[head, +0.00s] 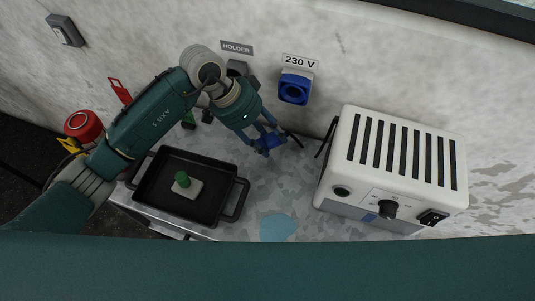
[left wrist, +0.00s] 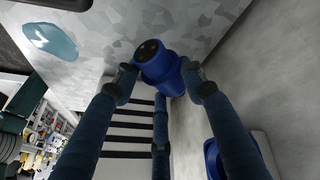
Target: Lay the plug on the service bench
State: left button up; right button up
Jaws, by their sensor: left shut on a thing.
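The blue plug (head: 268,143) is between the fingers of my left gripper (head: 268,141), which is shut on it. I cannot tell the exact gap between plug and bench. My right gripper is in neither view.
A blue 230 V socket (head: 294,88) and a grey holder (head: 238,69) are on the wall. A white vented box (head: 395,165) stands to the right. A black tray (head: 222,192) is at left. A light-blue patch (head: 277,228) lies near the front.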

pick_arm(q)
notch_tip(320, 180, down, 3)
jog(key=shift+r, duration=0.2)
notch_tip(320, 180, down, 4)
jog(key=shift+p, duration=0.35)
jog(key=shift+f, duration=0.15)
jog(key=o, duration=1.4)
jog(key=shift+f, duration=0.1)
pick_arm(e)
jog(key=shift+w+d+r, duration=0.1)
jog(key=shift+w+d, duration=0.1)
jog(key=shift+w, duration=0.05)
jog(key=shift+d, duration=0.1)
pick_arm(q)
jog(key=shift+r, duration=0.25)
jog(key=b+v, duration=0.1)
jog(key=v, duration=1.1)
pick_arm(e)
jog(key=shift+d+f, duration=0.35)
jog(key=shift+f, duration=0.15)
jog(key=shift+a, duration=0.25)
